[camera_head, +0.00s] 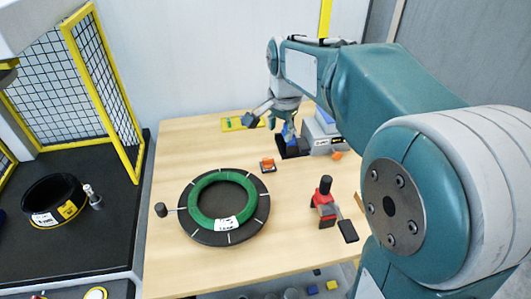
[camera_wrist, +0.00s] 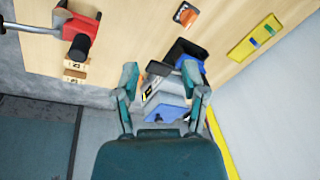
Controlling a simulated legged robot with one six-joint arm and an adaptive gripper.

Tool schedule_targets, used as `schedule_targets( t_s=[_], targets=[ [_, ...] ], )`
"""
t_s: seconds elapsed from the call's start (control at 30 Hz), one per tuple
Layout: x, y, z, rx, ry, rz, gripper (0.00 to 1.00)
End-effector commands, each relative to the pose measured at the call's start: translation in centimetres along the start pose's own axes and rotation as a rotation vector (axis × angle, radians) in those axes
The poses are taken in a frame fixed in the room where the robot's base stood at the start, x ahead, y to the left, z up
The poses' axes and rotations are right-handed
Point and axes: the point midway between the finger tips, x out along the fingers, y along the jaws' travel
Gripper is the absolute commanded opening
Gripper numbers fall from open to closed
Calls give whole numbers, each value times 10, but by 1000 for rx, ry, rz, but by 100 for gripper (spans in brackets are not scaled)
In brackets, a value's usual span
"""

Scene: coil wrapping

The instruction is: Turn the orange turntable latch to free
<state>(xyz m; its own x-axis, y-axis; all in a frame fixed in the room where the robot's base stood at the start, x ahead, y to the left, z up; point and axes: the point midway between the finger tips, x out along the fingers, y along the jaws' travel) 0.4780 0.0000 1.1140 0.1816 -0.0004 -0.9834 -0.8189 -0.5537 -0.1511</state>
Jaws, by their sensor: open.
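The orange latch (camera_head: 267,165) sits on a small dark plate on the table, just off the far right rim of the black round turntable (camera_head: 262,212). It also shows at the top of the wrist view (camera_wrist: 186,14). A green ring-shaped coil (camera_head: 205,190) with a white label lies on the turntable. My gripper (camera_head: 269,126) is above the table's far side, beyond the latch and apart from it. In the wrist view my gripper (camera_wrist: 161,77) is open, its fingers apart with nothing held. The latch lies beyond the fingertips there.
A black tray (camera_head: 293,150) and a grey device (camera_head: 322,133) stand near the gripper at the back. A red-and-black tool (camera_head: 326,205) stands right of the turntable. A yellow plate (camera_head: 240,124) lies by the back wall. A yellow-framed mesh fence (camera_head: 105,90) is at left.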

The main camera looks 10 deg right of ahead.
Motion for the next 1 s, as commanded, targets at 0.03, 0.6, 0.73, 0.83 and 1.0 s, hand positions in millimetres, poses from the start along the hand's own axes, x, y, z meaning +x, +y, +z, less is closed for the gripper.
schedule_targets(
  t_s=[0.03,0.6,0.73,0.83,1.0],
  targets=[
    [10,-10,-6,45,-11,17,56],
    [115,-82,-54,554,-53,169,56],
    [122,-85,-56,586,-53,178,56],
    [129,-84,-55,588,-54,181,56],
    [156,-79,-52,587,-54,182,56]
  ],
)
